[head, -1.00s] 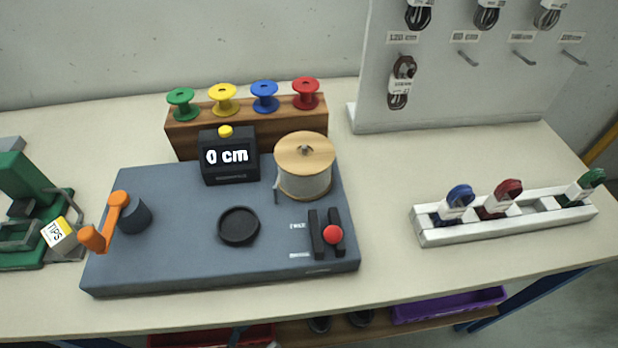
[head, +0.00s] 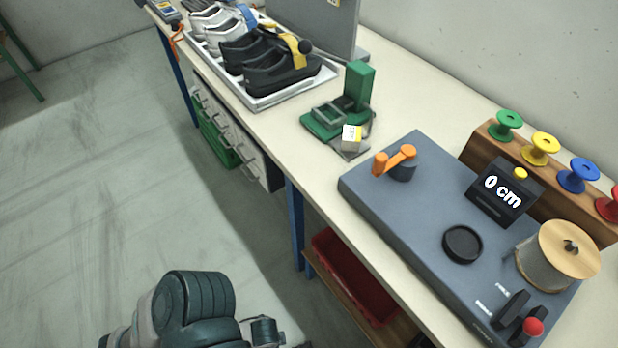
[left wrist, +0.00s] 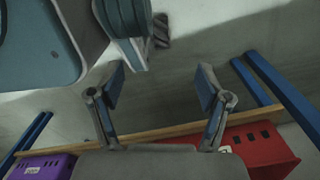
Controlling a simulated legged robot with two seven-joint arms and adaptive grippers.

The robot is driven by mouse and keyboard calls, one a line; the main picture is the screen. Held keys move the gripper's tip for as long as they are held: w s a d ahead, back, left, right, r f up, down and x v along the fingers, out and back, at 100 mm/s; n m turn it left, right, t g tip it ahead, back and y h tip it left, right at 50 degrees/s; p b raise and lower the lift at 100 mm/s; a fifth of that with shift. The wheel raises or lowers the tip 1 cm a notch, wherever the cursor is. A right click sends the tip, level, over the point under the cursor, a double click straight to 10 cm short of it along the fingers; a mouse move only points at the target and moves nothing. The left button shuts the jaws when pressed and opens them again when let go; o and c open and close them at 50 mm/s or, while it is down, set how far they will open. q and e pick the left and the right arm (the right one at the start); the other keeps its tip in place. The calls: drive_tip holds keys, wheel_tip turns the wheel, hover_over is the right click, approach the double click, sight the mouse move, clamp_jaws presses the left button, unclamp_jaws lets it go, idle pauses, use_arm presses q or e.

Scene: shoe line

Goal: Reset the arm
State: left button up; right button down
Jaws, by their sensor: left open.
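My left gripper (left wrist: 160,88) shows in the left wrist view with its two fingers spread apart and nothing between them. Below its fingers are the floor and the low wooden shelf under the table. In the head view a part of my own arm (head: 190,310) shows at the bottom left, over the floor and clear of the table; its gripper is outside that view. My right gripper is in neither view.
The table holds a grey winding board (head: 425,210) with an orange crank (head: 395,160), a green tool (head: 345,110) and a shoe tray (head: 262,100). A red bin (head: 350,275) sits below; the left wrist view also shows a purple bin (left wrist: 45,166). Floor at left is open.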

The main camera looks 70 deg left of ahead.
use_arm(q)
drive_tip(key=w+r+t+p, duration=0.2)
drive_tip(key=w+r+p, duration=0.1)
drive_tip(key=p, duration=1.7)
drive_tip(key=shift+w+a, duration=0.1)
drive_tip(key=shift+a, duration=0.1)
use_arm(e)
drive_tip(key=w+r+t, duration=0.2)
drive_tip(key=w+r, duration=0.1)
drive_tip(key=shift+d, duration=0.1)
